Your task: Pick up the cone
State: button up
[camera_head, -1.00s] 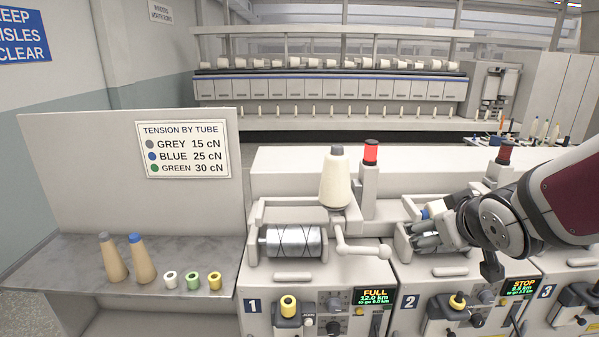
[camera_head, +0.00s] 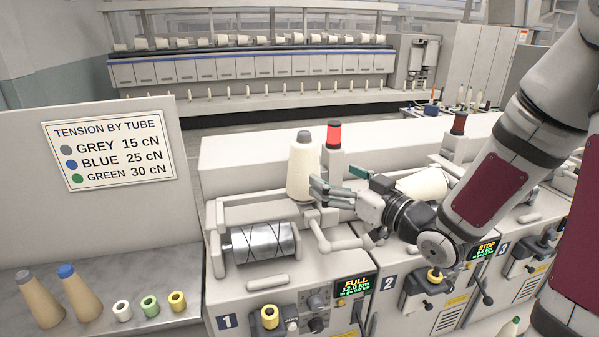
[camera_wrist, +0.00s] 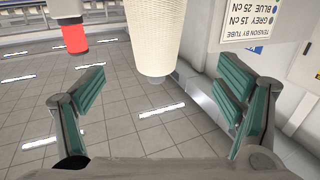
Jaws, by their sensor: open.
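A cream yarn cone (camera_head: 302,172) with a grey tip stands upright on top of winder 1. It also shows in the wrist view (camera_wrist: 153,35), at the top centre, between the finger lines and beyond the fingertips. My gripper (camera_head: 337,186) is just right of the cone's lower part in the head view, with its green-padded fingers pointing left toward it. In the wrist view my gripper (camera_wrist: 165,90) is spread wide and empty. Contact with the cone cannot be seen. A second cream cone (camera_head: 424,186) lies on its side at winder 2, partly behind my gripper.
A red lamp post (camera_head: 333,137) stands right behind the upright cone; its red part (camera_wrist: 75,38) shows at upper left in the wrist view. Bare tubes (camera_head: 80,292) and small coloured bobbins (camera_head: 150,306) stand on the left shelf.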

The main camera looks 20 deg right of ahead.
aim_at(312, 164)
jog(key=b+x, duration=0.1)
jog(key=x, duration=0.5)
jog(key=shift+w+a, duration=0.1)
jog(key=shift+w, duration=0.25)
jog(key=shift+d+x, duration=0.15)
jog(key=shift+x, duration=1.15)
jog(key=shift+d+x, duration=0.1)
jog(key=shift+x, duration=1.2)
jog(key=shift+w+f, duration=0.1)
jog(key=shift+c, duration=0.6)
jog(key=c, duration=1.3)
